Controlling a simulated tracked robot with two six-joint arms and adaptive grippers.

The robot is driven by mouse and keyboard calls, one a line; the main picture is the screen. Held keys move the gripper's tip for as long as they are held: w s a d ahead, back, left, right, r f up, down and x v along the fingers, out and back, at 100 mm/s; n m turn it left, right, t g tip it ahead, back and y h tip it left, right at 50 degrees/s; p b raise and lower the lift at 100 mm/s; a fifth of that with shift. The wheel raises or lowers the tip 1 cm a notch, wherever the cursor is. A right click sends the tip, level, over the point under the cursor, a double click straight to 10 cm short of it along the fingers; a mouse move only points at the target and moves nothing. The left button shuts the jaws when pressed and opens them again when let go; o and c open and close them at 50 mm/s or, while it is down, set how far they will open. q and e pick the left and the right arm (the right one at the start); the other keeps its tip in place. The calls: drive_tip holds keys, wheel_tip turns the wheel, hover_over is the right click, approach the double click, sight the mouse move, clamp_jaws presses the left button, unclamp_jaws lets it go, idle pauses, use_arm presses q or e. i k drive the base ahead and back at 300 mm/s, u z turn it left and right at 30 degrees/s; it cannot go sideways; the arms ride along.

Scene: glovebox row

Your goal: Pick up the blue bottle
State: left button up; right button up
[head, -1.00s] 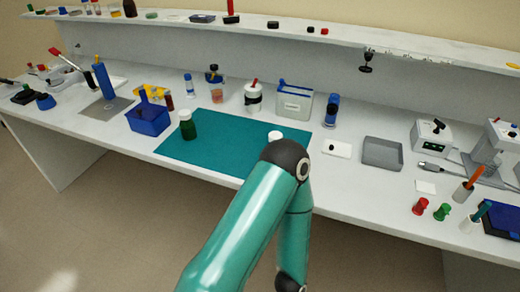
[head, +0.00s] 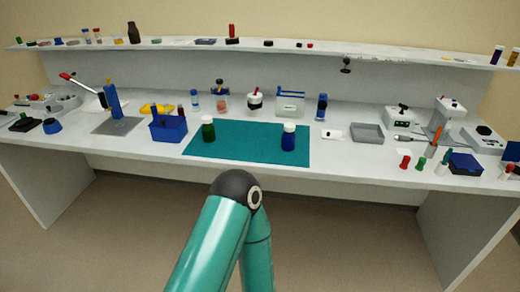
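A blue bottle (head: 288,138) with a white cap stands upright on the right part of the teal mat (head: 245,153). Another blue container (head: 322,107) stands behind the mat, to the right. One of my teal arms rises from the bottom middle, with its dark joint in front of the bench edge. It does not cover the blue bottle. Neither of my grippers is in view, so their state does not show.
A blue bin (head: 168,129) stands left of the mat, and a grey tray (head: 367,133) stands to its right. White jar (head: 255,104) and clear box (head: 290,103) line the back. A shelf (head: 270,47) runs above. The mat's middle is clear.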

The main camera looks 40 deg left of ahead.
sight(288, 139)
drive_tip(key=u, duration=0.8)
drive_tip(key=k, duration=0.1)
drive_tip(key=u, duration=0.65)
drive_tip(key=i, duration=1)
drive_tip(key=u, duration=0.05)
